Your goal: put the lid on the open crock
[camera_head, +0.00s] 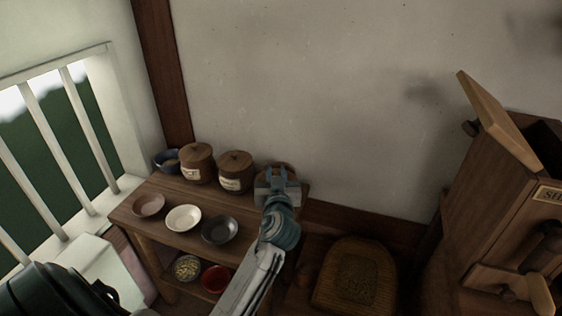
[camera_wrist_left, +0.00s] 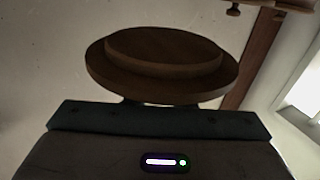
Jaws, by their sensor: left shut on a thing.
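My left gripper (camera_head: 278,179) is shut on a round brown wooden lid at the right end of the wooden table (camera_head: 160,187). The lid (camera_wrist_left: 162,72) shows in the left wrist view as a wide disc with a narrower raised step, just beyond the jaws. In the head view a little brown wood (camera_head: 290,168) shows behind the fingers; the gripper covers most of it. I cannot make out the open crock there, nor whether the lid touches it. My right gripper is not in view.
Two lidded, labelled crocks, one at left (camera_head: 197,163) and one nearer (camera_head: 235,173), stand left of my gripper. A blue bowl (camera_head: 166,161), a brown bowl (camera_head: 149,205), a white bowl (camera_head: 183,218) and a dark bowl (camera_head: 220,230) share the table. A wooden cabinet (camera_head: 500,215) stands right.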

